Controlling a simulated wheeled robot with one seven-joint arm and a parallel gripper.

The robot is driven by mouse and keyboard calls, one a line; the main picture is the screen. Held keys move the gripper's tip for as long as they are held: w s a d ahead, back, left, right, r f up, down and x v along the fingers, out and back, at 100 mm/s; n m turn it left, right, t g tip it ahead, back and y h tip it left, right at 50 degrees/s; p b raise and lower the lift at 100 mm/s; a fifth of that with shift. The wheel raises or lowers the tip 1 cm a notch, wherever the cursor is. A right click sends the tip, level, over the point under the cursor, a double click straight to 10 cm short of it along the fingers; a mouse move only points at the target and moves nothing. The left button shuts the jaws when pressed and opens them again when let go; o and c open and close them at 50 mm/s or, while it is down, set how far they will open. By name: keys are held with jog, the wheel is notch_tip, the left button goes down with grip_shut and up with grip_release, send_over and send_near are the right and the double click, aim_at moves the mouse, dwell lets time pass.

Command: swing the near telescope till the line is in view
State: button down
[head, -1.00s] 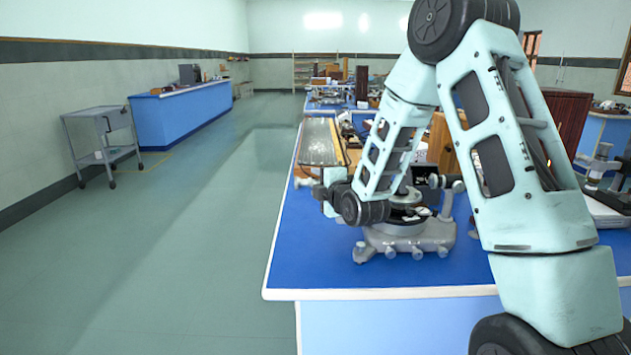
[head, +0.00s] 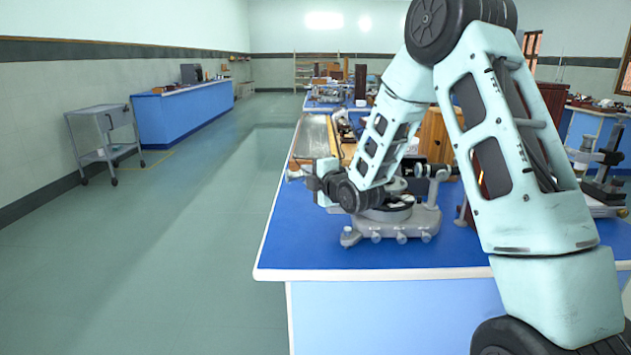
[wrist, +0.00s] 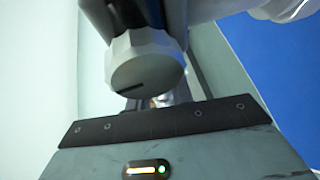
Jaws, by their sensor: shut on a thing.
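The near spectrometer, with a grey three-lobed base (head: 392,228) and a round dark table on top, stands near the front-left corner of the blue bench. My gripper (head: 322,180) is at its left side, level with its upper parts and mostly hidden by my wrist. In the wrist view, a ribbed grey knob (wrist: 146,68) with a dark mark sits just beyond my gripper's palm, beside a dark tube part. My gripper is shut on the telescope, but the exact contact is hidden. Another tube (head: 432,171) of the spectrometer points right. No line shows.
The blue bench top (head: 300,245) is clear left and in front of the spectrometer. A metal-topped board (head: 315,135) and a wooden box (head: 438,135) stand behind. Another instrument (head: 603,165) is at right. A trolley (head: 104,140) stands across the open floor.

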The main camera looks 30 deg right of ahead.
jog(key=shift+s+a+n+y+b, duration=0.2)
jog(key=shift+s+n+y+b, duration=0.2)
jog(key=shift+s, duration=0.25)
jog(key=shift+s+a+n+y+b, duration=0.2)
jog(key=shift+s+n+y+b, duration=0.15)
jog(key=shift+s+y, duration=0.25)
jog(key=shift+s+a+n+y+b, duration=0.2)
jog(key=shift+s+n+y+b, duration=0.15)
jog(key=shift+s, duration=0.35)
jog(key=c, duration=1.2)
grip_release()
jog(key=shift+c, duration=0.2)
jog(key=shift+s, duration=0.1)
jog(key=s+d+r+b, duration=0.1)
jog(key=s+b, duration=0.3)
jog(key=s, duration=0.4)
jog(key=s+d+r+b, duration=0.1)
jog(key=s+b, duration=0.4)
jog(key=s, duration=0.3)
jog(key=shift+s+d+r+b, duration=0.3)
jog(key=shift+s+d, duration=0.1)
